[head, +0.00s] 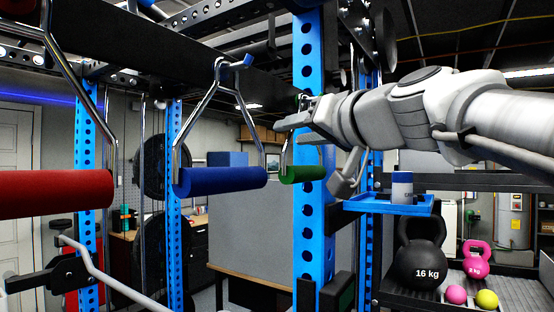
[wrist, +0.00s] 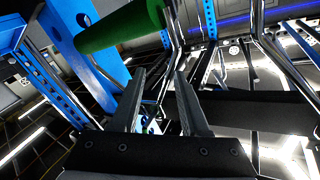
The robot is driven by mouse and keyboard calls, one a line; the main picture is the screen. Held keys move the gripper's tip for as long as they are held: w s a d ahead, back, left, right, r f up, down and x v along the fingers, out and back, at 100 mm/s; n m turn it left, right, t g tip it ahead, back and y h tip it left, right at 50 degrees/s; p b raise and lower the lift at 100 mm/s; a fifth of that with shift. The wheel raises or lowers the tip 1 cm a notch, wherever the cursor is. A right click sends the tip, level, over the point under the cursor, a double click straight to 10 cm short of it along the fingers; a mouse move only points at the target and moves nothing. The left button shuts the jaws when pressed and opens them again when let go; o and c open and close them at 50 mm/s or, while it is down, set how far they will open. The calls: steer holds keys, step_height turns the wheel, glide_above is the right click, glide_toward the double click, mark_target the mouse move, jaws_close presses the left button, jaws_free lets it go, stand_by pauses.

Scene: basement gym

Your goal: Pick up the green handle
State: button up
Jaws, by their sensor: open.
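The green handle (head: 303,174) hangs level on a bent metal frame in front of a blue rack post. In the wrist view the green handle (wrist: 120,26) lies past the fingertips, toward the upper left. My gripper (wrist: 160,78) is open there, and a metal rod of the frame shows between the fingers. I cannot tell whether a finger touches it.
A blue handle (head: 222,180) and a red handle (head: 55,193) hang to the left on similar frames. A blue perforated post (head: 311,230) stands close behind the green handle. A blue tray (head: 388,206) with a cup (head: 402,188) and a shelf with a black kettlebell (head: 420,252) are right.

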steer(key=shift+w+a, duration=0.2)
steer(key=shift+w, duration=0.15)
jaws_close()
steer(key=shift+s+r, duration=0.1)
stand_by(1.1)
